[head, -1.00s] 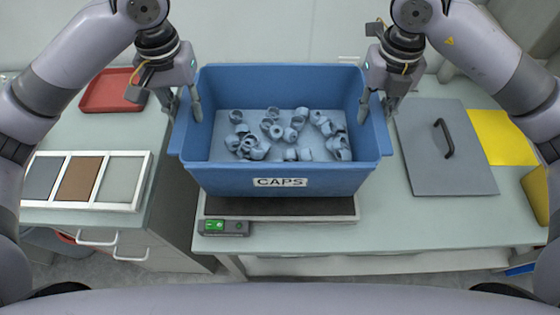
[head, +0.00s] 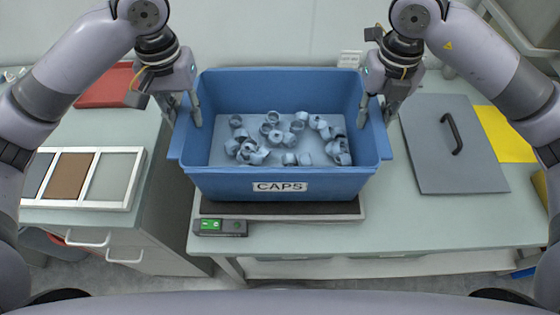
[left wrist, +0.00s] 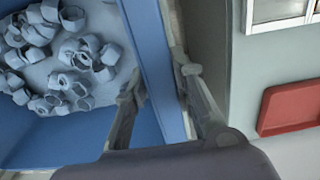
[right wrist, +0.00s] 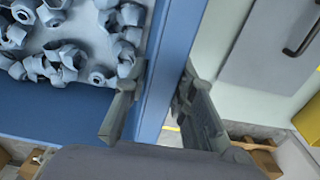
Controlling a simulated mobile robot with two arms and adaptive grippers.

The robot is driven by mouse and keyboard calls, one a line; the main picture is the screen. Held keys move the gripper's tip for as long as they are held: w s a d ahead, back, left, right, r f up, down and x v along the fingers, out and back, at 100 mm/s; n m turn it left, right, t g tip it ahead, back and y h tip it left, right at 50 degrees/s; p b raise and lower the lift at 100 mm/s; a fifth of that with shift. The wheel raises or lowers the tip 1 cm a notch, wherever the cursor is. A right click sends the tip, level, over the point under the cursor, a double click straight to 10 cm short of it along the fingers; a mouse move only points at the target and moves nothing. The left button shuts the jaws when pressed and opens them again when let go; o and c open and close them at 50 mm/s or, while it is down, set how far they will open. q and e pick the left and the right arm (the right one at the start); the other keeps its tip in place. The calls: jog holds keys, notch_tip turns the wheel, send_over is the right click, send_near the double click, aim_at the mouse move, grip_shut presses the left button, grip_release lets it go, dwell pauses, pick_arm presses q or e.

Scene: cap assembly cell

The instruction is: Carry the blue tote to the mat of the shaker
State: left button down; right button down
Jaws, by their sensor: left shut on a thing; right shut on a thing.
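The blue tote (head: 225,183), labelled CAPS and holding many loose grey-blue caps (head: 290,138), is upright above the shaker. The shaker's dark mat (head: 280,209) shows as a strip below the tote's front; the tote hides the rest. I cannot tell whether the tote touches the mat. My left gripper (head: 183,112) is shut on the tote's left wall, one finger inside and one outside, as the left wrist view (left wrist: 160,105) shows. My right gripper (head: 376,112) is shut on the right wall the same way, also in the right wrist view (right wrist: 160,100).
The shaker has a control box (head: 220,227) with a green display at its front left. A grey lid with a handle (head: 455,160) and a yellow sheet (head: 500,135) lie to the right. A framed panel set (head: 85,178) and a red tray (head: 105,87) are on the left counter.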

pick_arm(q)
jog(key=shift+a+f+b, duration=0.1)
jog(key=shift+f+b, duration=0.4)
jog(key=shift+f, duration=0.15)
pick_arm(e)
jog(key=shift+d+f, duration=0.15)
jog(key=shift+f, duration=0.55)
pick_arm(q)
jog(key=c, duration=1.7)
grip_release()
jog(key=shift+r, duration=0.1)
pick_arm(e)
jog(key=c, duration=1.7)
grip_release()
jog(key=shift+r, duration=0.1)
pick_arm(q)
jog(key=o, duration=0.4)
jog(key=shift+c, duration=0.2)
pick_arm(e)
jog(key=o, duration=0.4)
jog(key=shift+c, duration=0.2)
pick_arm(q)
jog(key=shift+r, duration=0.1)
pick_arm(e)
jog(key=shift+r, duration=0.1)
pick_arm(q)
notch_tip(320, 180, up, 12)
pick_arm(e)
notch_tip(320, 180, up, 12)
